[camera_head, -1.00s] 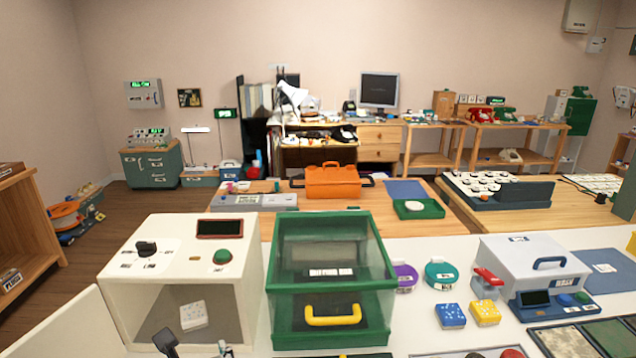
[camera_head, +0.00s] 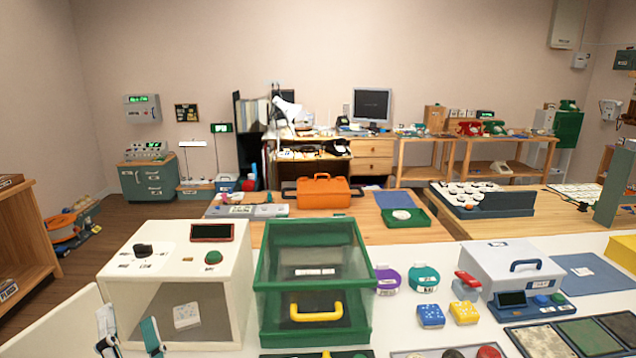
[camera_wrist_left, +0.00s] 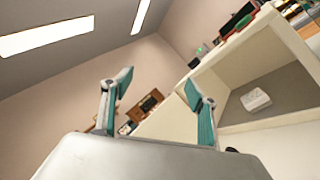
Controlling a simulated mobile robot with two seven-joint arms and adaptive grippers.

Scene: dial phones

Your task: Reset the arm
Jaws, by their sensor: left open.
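My left gripper (camera_head: 130,334) shows at the bottom left of the head view, in front of the white box (camera_head: 118,318). Its two teal-lined fingers are apart and nothing is between them. In the left wrist view the open fingers (camera_wrist_left: 158,103) point up toward the wall, with the white box (camera_wrist_left: 285,50) to their right. The white box has an open front, and a small white block (camera_head: 187,316) lies inside it. My right gripper is in neither view.
A green clear-walled case (camera_head: 262,300) with a yellow handle stands right of the white box. Purple (camera_head: 388,280) and teal (camera_head: 423,278) round pieces, blue (camera_head: 431,316) and yellow (camera_head: 464,312) blocks and a grey case (camera_head: 500,262) are further right. A wooden shelf (camera_head: 28,238) stands at the left.

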